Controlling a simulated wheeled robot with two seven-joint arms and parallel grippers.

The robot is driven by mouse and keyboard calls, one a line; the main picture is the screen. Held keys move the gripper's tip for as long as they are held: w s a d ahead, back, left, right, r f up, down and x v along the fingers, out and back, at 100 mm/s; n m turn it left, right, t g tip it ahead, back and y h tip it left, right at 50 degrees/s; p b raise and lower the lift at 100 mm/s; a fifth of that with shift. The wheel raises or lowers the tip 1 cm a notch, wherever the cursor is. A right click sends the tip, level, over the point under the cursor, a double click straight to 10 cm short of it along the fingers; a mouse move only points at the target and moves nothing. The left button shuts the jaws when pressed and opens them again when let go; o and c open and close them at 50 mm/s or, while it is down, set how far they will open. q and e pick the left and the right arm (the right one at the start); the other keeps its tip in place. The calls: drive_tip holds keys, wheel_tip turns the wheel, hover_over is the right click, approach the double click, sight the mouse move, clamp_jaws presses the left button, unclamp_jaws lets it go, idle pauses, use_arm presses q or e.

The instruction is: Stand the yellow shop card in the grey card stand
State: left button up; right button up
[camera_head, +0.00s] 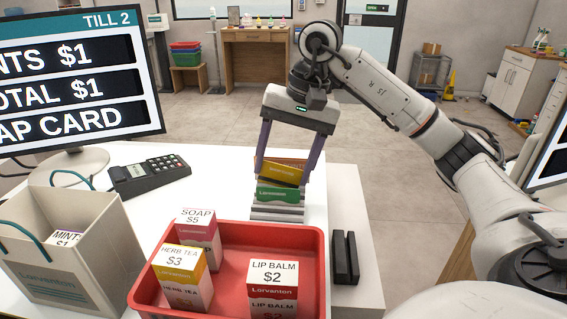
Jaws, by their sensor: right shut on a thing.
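The grey card stand (277,213) is on the white counter behind the red tray, with ridged steps at its front. A green card (278,195) stands in it. The yellow shop card (280,173) is just behind and above the green card, slightly tilted. My right gripper (282,174) reaches down from above, its two purple-grey fingers at the yellow card's side edges, shut on it. An orange-brown card edge (283,160) shows behind. The yellow card's lower edge is hidden by the green card, so I cannot tell whether it sits in a slot. My left gripper is out of view.
The red tray (318,262) in front holds soap, herb tea and lip balm boxes. A paper bag (60,270) with mints stands left, near a card terminal (150,173) and till screen (75,80). A dark slotted block (345,258) lies right of the tray.

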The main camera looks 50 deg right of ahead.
drive_tip(key=shift+f+b, duration=0.45)
drive_tip(key=shift+f, duration=0.15)
drive_tip(key=o, duration=1.1)
drive_tip(key=p+v, duration=0.3)
drive_tip(key=v, duration=0.7)
drive_tip(key=shift+r, duration=0.1)
wheel_tip(320, 180, up, 8)
drive_tip(key=p, duration=0.3)
idle(0.4)
